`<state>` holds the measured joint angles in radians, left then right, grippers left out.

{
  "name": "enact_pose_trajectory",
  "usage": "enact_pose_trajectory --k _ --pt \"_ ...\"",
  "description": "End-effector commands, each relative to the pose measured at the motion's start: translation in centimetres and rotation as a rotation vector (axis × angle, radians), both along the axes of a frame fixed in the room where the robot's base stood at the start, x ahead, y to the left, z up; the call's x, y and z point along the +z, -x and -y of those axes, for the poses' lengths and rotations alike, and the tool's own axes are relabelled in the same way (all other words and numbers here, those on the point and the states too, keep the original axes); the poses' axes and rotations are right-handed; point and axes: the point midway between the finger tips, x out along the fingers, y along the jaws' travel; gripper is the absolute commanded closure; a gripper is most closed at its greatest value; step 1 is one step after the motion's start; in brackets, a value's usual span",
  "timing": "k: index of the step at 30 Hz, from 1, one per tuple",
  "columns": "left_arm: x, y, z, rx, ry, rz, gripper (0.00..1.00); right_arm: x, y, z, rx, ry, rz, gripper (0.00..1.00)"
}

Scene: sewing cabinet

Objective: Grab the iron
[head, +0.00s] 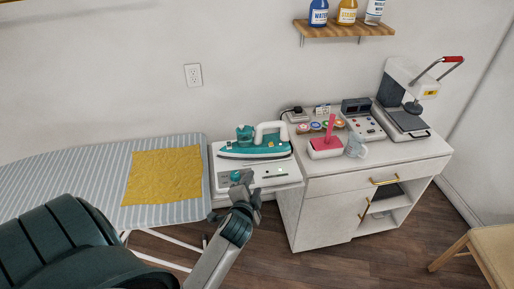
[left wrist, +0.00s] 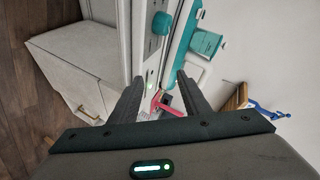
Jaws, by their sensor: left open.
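The iron (head: 250,152), teal with a white handle, rests on a white steam station (head: 275,181) at the right end of the ironing board. In the left wrist view the teal iron (left wrist: 184,40) shows at the top, beyond my fingertips. My left gripper (head: 246,184) is open and empty, in front of the station and below the iron in the head view. Its two dark fingers (left wrist: 160,82) are apart in the left wrist view, with the station's edge and the iron beyond them. I see no contact with the iron. My right gripper is not in view.
A yellow cloth (head: 163,177) lies on the striped ironing board (head: 60,165). The white cabinet (head: 330,185) on the right holds a red-and-white item (head: 325,149), a mug (head: 356,146) and a heat press (head: 405,95). A bottle shelf (head: 345,29) hangs above.

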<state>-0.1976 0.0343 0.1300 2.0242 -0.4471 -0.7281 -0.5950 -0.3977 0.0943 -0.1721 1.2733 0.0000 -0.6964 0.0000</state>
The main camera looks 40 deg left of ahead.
Motion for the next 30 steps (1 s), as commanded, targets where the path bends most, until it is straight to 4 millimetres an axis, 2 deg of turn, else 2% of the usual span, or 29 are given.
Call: enact_pose_trajectory --k 1,6,12,15,19,30 --pt "0.8 -1.3 -0.7 -0.01 -0.055 0.022 0.57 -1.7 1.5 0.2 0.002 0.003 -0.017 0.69" --pt "3.4 -5.1 -2.5 -0.051 -0.263 0.083 0.57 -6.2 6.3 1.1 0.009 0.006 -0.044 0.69" --pt "5.7 -8.3 -3.5 -0.091 -0.456 0.126 0.57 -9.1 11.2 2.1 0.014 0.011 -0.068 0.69" --pt "6.3 -9.1 -3.6 -0.102 -0.515 0.136 0.57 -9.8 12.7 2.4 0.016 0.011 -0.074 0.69" --pt "6.8 -9.7 -3.7 -0.11 -0.554 0.144 0.57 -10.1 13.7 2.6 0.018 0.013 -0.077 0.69" --pt "6.9 -9.8 -3.7 -0.111 -0.56 0.145 0.57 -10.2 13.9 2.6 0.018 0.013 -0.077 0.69"
